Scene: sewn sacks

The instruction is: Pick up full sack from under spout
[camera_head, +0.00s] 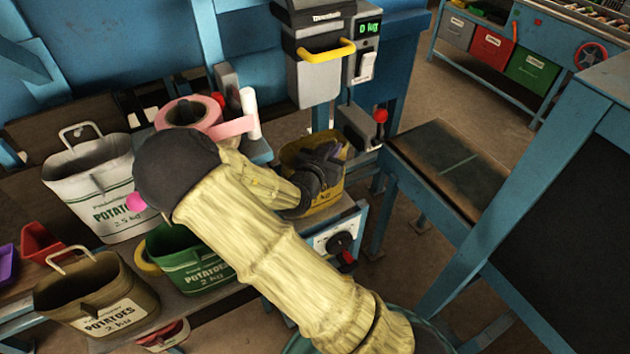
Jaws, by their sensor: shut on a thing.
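A yellow-brown sack (325,196) marked "KG" stands on the shelf below the grey spout (313,80). It is partly covered by my arm and gripper. My gripper (322,178) is dark and reaches into the top of this sack, shut on it. The exact grip on its rim and its contents are hidden. The display (369,27) beside the spout reads 0 kg. The spout has a yellow handle (326,50).
A white potato sack (95,185), a green one (185,262) and an olive one (95,295) stand at left. A pink tape roll (188,112) sits behind my arm. A red-knobbed lever (380,116) stands right of the sack. A dark-topped blue table (450,165) is clear.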

